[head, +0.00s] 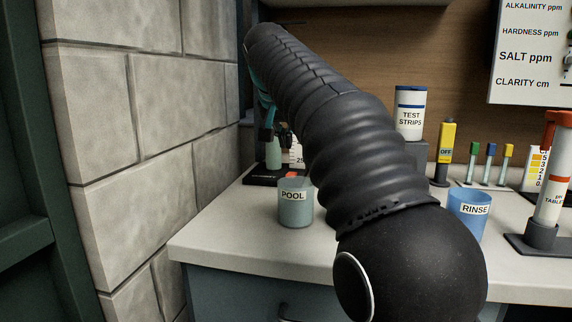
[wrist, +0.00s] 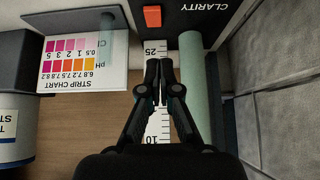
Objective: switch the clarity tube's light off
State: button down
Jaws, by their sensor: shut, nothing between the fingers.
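The clarity tube (wrist: 195,85) is a pale green cylinder beside a white scale strip (wrist: 156,122) in the wrist view. Its black base, marked CLARITY (wrist: 225,12), carries an orange-red switch (wrist: 152,16). In the head view the tube (head: 273,152) stands at the back left of the counter, partly behind my gripper and arm. My gripper (wrist: 159,64) is shut and empty. Its fingertips appear over the scale strip, left of the tube and below the switch in the wrist picture, apart from the switch. I cannot tell whether the light is on.
A POOL cup (head: 295,204) stands in front of the tube. A RINSE cup (head: 468,212) and test strips bottle (head: 409,115) are to the right. A strip chart (wrist: 84,63) is beside the scale in the wrist view. A block wall (head: 150,130) bounds the left side.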

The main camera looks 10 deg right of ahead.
aim_at(287, 174)
jog(key=x, duration=0.3)
jog(key=shift+d+f, duration=0.1)
jog(key=shift+f, duration=0.15)
notch_tip(287, 174, down, 2)
jog(key=shift+s+f+b, duration=0.1)
jog(key=shift+s+b, duration=0.1)
jog(key=shift+b, duration=0.4)
jog(key=shift+s+a+f, duration=0.1)
jog(key=shift+a+f, duration=0.1)
jog(key=shift+f, duration=0.5)
jog(key=f+b, duration=0.1)
jog(key=b, duration=0.2)
jog(key=shift+s+f+t, duration=0.1)
jog(key=shift+f+t, duration=0.05)
jog(key=shift+t, duration=0.15)
jog(key=shift+r+p, duration=0.3)
jog(key=shift+r, duration=0.15)
jog(key=shift+r+p, duration=0.75)
jog(key=shift+p, duration=0.1)
